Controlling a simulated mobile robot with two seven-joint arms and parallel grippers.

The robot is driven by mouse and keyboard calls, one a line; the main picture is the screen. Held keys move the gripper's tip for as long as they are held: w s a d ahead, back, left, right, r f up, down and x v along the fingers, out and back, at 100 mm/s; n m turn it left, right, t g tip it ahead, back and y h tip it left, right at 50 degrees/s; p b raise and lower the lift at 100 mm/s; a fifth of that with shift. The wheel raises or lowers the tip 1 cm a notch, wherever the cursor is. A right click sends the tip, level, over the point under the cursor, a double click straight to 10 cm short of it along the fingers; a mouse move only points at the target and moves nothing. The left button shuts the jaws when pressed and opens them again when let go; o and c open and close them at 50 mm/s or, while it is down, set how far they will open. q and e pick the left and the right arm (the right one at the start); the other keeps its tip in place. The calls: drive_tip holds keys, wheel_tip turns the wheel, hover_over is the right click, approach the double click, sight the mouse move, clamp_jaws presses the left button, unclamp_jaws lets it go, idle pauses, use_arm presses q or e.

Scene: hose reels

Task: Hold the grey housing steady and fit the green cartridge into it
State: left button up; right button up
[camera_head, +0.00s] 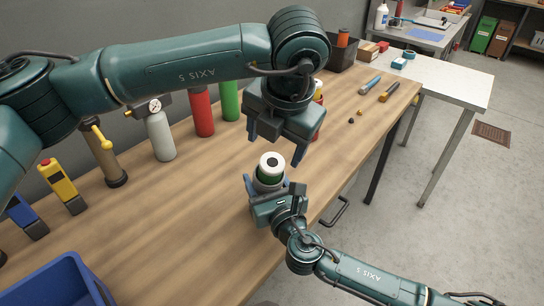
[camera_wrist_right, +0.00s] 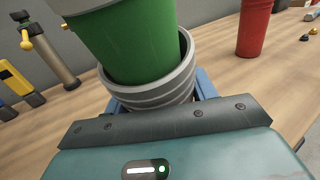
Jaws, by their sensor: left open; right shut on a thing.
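The grey housing (camera_head: 264,187) is a ribbed cup held upright near the bench's front edge. It also shows in the right wrist view (camera_wrist_right: 155,97). The green cartridge (camera_wrist_right: 132,45) has its lower end inside the housing's mouth and most of its body above the rim; a dark gap shows at one side, and it looks slightly tilted. In the head view its pale top with a dark centre (camera_head: 271,161) faces up. My right gripper (camera_head: 272,184) is shut around the housing. My left gripper (camera_head: 275,150) is open, just above the cartridge, apparently not touching it. The cartridge's lower end is hidden.
A yellow tool (camera_head: 62,187) and a blue bin (camera_head: 62,283) are at left. Two small tools (camera_head: 380,87) lie at the far right. The bench middle is clear.

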drive_tip(key=shift+s+f, duration=0.1)
drive_tip(key=shift+f, duration=0.5)
use_arm(q)
drive_tip(key=v, duration=0.3)
drive_tip(key=shift+s+r, duration=0.1)
drive_tip(key=shift+r, duration=0.15)
use_arm(e)
drive_tip(key=o, duration=0.7)
drive_tip(key=shift+o, duration=1.4)
drive_tip(key=shift+r, duration=0.1)
drive_tip(key=shift+o, duration=0.9)
drive_tip(key=shift+r, duration=0.2)
